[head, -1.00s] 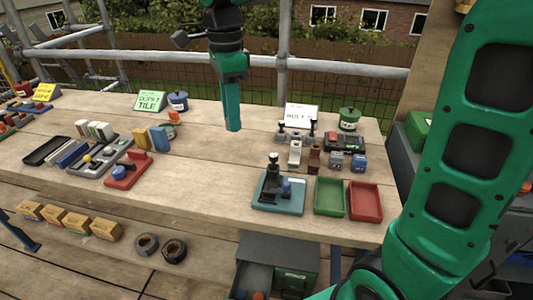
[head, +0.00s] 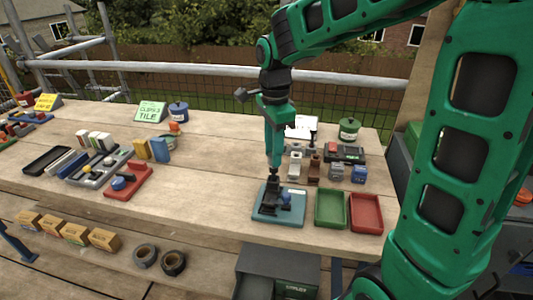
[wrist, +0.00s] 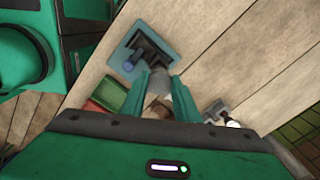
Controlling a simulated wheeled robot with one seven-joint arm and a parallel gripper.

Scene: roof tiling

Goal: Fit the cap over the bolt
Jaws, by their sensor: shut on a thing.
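My gripper (head: 274,164) points down over a teal base plate (head: 262,215) at the front of the bench. Its fingertips are closed around a small dark knob (head: 273,172) at the top of an upright black fixture (head: 270,198) on that plate. In the wrist view a grey rounded piece (wrist: 158,83) shows between the fingers. I cannot tell which part is the cap. The bolt is not clearly identifiable; the fingers hide some of the contact.
A green tray (head: 331,223) and a red tray (head: 366,227) stand right of the plate. Behind are small brown (head: 314,169) and blue blocks (head: 359,174), a dark green pot (head: 349,129) and a white sign (head: 303,124).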

